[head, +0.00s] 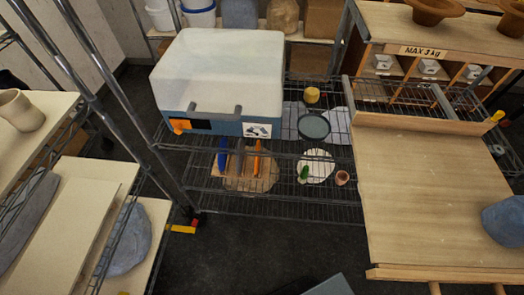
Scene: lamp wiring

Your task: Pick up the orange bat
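A thin orange piece (257,158), seen nearly edge-on, stands upright in a wooden rack (240,165) on the wire shelf left of centre. I take it for the orange bat. A similar blue piece (222,152) stands in the same rack to its left. The large box with a white lid is just above and behind the rack in the picture, and its front edge comes close to the tops of these pieces. My gripper is not in view.
The white-lidded box (215,75) sits on the wire shelving. A dark round dish (314,127), a pale disc (318,165) and small pots lie to the right. Metal posts (130,105) stand at left. A wooden table (430,200) fills the right. Dark floor (270,240) is open in front.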

